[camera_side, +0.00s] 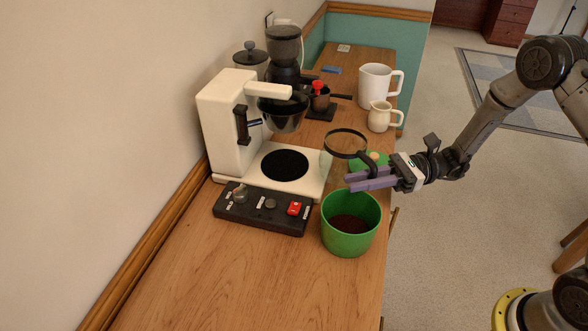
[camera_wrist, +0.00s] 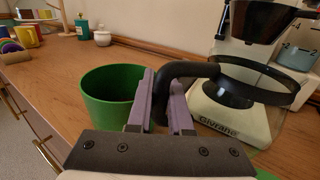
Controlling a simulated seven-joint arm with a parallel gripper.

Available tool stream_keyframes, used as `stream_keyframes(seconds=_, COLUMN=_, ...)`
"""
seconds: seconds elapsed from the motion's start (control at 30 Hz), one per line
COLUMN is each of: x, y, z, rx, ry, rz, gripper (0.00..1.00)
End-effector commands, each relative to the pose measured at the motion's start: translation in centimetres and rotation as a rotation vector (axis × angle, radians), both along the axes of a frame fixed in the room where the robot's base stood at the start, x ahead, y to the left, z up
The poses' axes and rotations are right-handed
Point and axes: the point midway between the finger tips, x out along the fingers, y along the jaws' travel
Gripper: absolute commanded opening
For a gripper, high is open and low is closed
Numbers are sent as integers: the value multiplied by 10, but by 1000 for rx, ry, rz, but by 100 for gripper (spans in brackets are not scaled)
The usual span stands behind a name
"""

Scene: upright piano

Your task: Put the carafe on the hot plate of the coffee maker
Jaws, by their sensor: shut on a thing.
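The glass carafe (camera_side: 345,143) has a black rim and a black handle. My gripper (camera_side: 360,180) is shut on the carafe's handle, and the carafe stands upright at the right side of the coffee maker's base. In the wrist view the gripper (camera_wrist: 163,98) pinches the handle, with the carafe's rim (camera_wrist: 290,96) to the right. The white coffee maker (camera_side: 222,115) has a round black hot plate (camera_side: 284,165), which is bare. The filter basket (camera_side: 283,113) hangs above the hot plate. Whether the carafe touches the base or counter is unclear.
A green bin (camera_side: 350,235) with brown contents stands just in front of the gripper. A black switch panel (camera_side: 262,208) lies before the coffee maker. A grinder (camera_side: 285,60), white jug (camera_side: 376,86) and cream pitcher (camera_side: 381,116) stand behind. The counter's front left is clear.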

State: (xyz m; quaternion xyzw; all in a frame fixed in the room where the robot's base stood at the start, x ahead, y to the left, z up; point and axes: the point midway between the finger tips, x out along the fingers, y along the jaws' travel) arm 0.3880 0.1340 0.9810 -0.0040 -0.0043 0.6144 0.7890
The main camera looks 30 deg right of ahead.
Motion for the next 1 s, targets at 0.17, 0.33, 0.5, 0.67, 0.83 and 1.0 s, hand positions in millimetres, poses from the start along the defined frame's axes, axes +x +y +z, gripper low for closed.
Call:
stream_keyframes(seconds=0.17, x=31, y=33, z=0, rx=1, ry=-5, rz=6, gripper=0)
stream_keyframes(seconds=0.33, x=55, y=56, z=0, rx=1, ry=-4, rz=3, gripper=0)
stream_keyframes(seconds=0.5, x=66, y=65, z=1, rx=0, ry=-3, rz=0, gripper=0)
stream_keyframes(seconds=0.67, x=73, y=73, z=1, rx=1, ry=-4, rz=1, gripper=0)
stream_keyframes(seconds=0.83, x=91, y=92, z=1, rx=1, ry=-5, rz=3, gripper=0)
stream_keyframes(seconds=1.0, x=97, y=97, z=-5, rx=2, ry=-1, rz=-1, gripper=0)
